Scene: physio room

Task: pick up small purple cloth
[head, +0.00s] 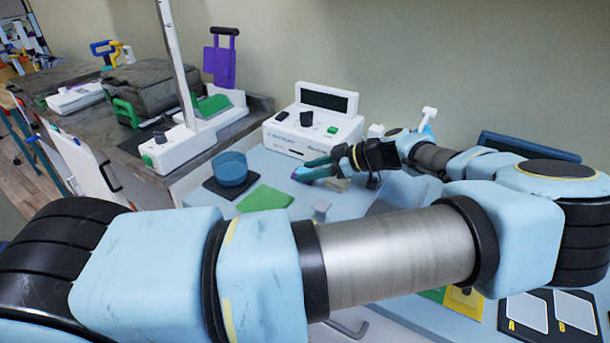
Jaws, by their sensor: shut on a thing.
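My gripper (306,170) is at the far side of the pale blue table, in front of the white device. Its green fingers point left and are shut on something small. A small bluish-purple patch shows at the fingertips and looks like the small purple cloth (301,173); it is mostly hidden by the fingers. I cannot tell whether it touches the table.
A green cloth (264,198) and a blue round bowl (231,168) on a dark mat lie left of my gripper. A small grey block (322,208) stands nearer. The white device (313,125) stands behind. My arm covers much of the near table.

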